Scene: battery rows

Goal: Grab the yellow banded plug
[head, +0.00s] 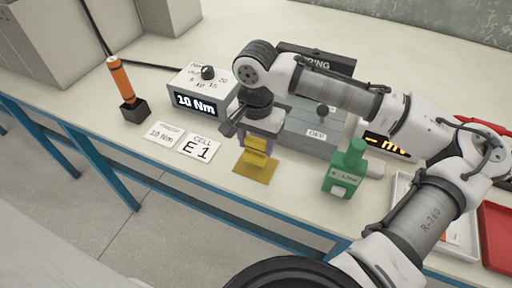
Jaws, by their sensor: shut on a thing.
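My gripper (257,146) points down near the front middle of the bench, with its purple-grey fingers on either side of a yellow piece. It is shut on this yellow piece, which I take to be the yellow banded plug (259,145). Its upper part is hidden by the gripper, and I cannot make out a separate band. The yellow piece is right above a flat yellow plate (250,171) on the bench; I cannot tell whether it touches the plate.
An "E1" card (199,148) and a "10 Nm" box (203,90) are to the left, with an orange-handled tool (121,78) in a black holder farther left. A grey unit (310,130) stands behind.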

